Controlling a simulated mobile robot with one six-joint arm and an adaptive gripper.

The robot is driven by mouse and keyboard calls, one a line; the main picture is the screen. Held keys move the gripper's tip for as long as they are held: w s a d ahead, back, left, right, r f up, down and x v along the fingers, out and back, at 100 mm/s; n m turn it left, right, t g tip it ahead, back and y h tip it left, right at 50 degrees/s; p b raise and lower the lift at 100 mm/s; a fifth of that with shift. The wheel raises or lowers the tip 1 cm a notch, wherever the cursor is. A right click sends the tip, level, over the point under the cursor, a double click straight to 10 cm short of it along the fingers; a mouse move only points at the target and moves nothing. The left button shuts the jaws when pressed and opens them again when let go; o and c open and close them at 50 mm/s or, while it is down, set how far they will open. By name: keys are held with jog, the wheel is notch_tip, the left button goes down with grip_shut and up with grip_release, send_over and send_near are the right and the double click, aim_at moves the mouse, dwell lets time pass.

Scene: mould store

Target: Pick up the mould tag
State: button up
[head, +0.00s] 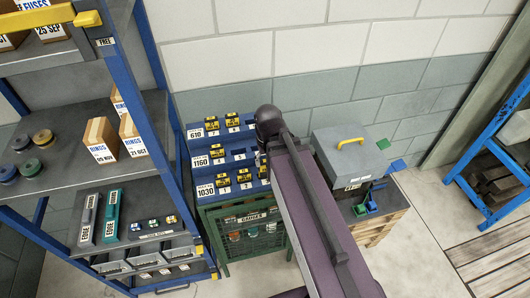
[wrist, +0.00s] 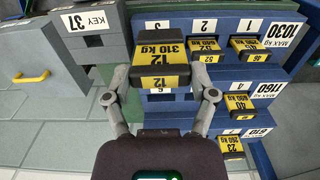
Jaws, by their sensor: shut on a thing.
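The mould tag (wrist: 160,62) is a black block with yellow faces reading "12" and "310 kg", upside down in the wrist view. My gripper (wrist: 159,93) is shut on it, one finger at each side. The blue rack (wrist: 225,75) is behind the tag, with numbered slots. I cannot tell how far the tag stands off the rack. In the head view the rack (head: 182,162) stands against the wall, and my arm hides the gripper and the held tag.
Other black and yellow tags (wrist: 247,45) sit in the rack. A grey box with a yellow handle (head: 348,142) is right of my arm. A shelf unit (head: 75,130) with cartons is at left. A green cage (head: 240,235) is below the rack. Clear floor shows at right.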

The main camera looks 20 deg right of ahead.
jog(key=shift+s, duration=0.5)
jog(key=shift+r, duration=0.15)
dwell(0.3)
notch_tip(320, 180, up, 7)
jog(key=p, duration=0.7)
dwell(0.7)
jog(key=shift+w, duration=0.1)
